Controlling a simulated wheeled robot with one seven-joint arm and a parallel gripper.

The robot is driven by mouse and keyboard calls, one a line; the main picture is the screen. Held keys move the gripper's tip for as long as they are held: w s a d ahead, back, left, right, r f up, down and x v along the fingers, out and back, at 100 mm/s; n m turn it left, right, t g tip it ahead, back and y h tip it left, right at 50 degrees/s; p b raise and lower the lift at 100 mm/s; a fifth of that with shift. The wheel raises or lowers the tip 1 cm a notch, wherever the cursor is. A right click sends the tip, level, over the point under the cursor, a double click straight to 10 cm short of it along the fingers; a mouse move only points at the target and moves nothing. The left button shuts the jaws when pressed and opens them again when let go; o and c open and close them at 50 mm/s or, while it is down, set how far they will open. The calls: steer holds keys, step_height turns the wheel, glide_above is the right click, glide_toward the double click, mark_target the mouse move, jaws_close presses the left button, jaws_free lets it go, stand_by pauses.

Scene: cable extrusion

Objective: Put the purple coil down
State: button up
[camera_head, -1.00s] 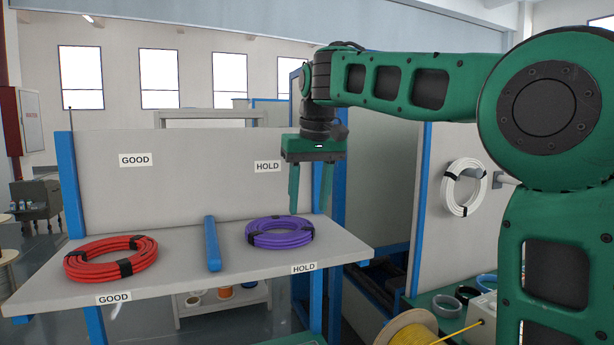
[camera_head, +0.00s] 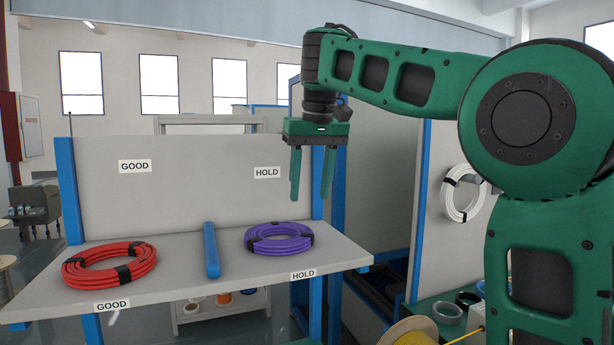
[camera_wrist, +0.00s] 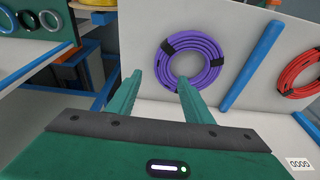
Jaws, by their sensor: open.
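The purple coil (camera_head: 279,244) lies flat on the HOLD side of the shelf (camera_head: 190,277), right of the blue divider (camera_head: 211,250). It also shows in the wrist view (camera_wrist: 194,84), beyond my fingertips. My gripper (camera_head: 311,200) is open and empty, raised above the shelf and to the right of the coil in the head view. In the wrist view its two green fingers (camera_wrist: 158,82) stand apart, with nothing between them. The fingers are clear of the coil.
A red coil (camera_head: 108,283) lies on the GOOD side of the shelf, left of the divider. A white coil (camera_head: 461,193) hangs on a panel at right. A yellow spool (camera_head: 408,334) stands low in front. A back panel (camera_head: 200,185) rises behind the shelf.

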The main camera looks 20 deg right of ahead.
steer(key=shift+w+v, duration=0.2)
steer(key=shift+v, duration=1.25)
steer(key=shift+r, duration=0.1)
